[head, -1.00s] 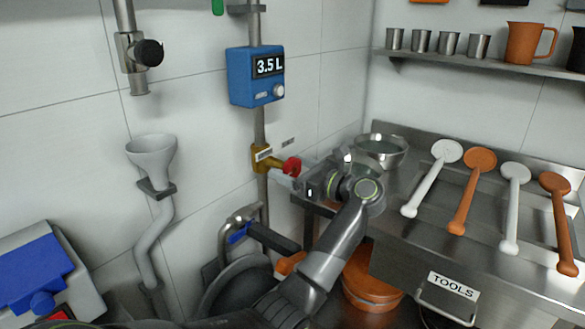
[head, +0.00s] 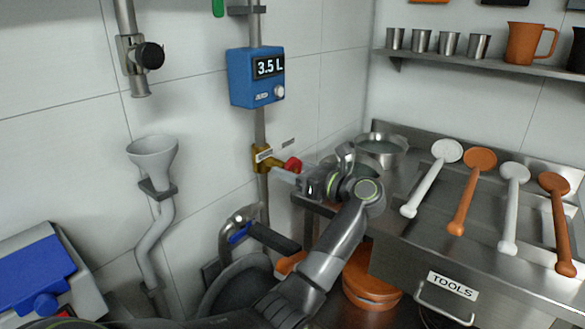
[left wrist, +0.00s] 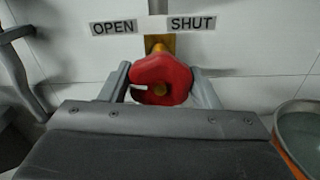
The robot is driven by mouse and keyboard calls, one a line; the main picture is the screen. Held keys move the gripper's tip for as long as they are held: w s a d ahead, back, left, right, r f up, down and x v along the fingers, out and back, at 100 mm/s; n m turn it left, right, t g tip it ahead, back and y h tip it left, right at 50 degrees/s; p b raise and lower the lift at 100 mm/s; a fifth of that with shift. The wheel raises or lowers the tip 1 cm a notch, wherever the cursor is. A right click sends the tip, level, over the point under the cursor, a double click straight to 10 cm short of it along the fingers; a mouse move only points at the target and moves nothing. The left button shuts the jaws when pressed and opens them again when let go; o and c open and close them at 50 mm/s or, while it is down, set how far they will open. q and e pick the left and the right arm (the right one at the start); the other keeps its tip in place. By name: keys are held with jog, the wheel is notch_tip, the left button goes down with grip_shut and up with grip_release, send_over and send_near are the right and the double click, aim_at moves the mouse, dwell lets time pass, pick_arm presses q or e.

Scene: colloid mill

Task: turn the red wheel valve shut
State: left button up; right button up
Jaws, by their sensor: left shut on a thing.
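The red wheel valve (head: 293,164) sits on a brass body (head: 264,157) on the vertical wall pipe, and its wheel (left wrist: 161,80) faces me in the left wrist view. A pale slot shows on the wheel's left side there. My left gripper (head: 300,176) is at the wheel, with one finger on each side of it in the left wrist view (left wrist: 162,88), shut on it. Labels reading OPEN (left wrist: 114,27) and SHUT (left wrist: 191,23) are on the wall above the wheel, left and right. The wheel's lower part is partly hidden by my gripper. My right gripper is not in view.
A blue box reading 3.5 L (head: 254,77) hangs on the pipe above the valve. A black-handled lever (head: 273,237) lies below. A grey funnel (head: 153,157) is at left.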

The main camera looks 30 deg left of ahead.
pick_arm(q)
jog(key=shift+r+m+p, duration=0.1)
jog(key=shift+m+p, duration=0.4)
jog(key=shift+m, duration=0.4)
jog(key=m+p, duration=0.2)
jog(key=m, duration=0.1)
jog(key=shift+m, duration=0.3)
jog(key=shift+r+m+p, duration=0.1)
jog(key=shift+m+p, duration=0.4)
jog(key=m+p, duration=0.2)
jog(key=shift+m, duration=0.3)
jog(key=m+p, duration=0.2)
jog(key=shift+m, duration=0.4)
jog(key=m+p, duration=0.9)
jog(key=m, duration=0.1)
jog(key=m+p, duration=0.3)
jog(key=m, duration=0.1)
jog(key=m+p, duration=0.3)
jog(key=m, duration=0.2)
jog(key=shift+f+m+p, duration=0.25)
jog(key=shift+m+p, duration=0.75)
jog(key=shift+m, duration=0.8)
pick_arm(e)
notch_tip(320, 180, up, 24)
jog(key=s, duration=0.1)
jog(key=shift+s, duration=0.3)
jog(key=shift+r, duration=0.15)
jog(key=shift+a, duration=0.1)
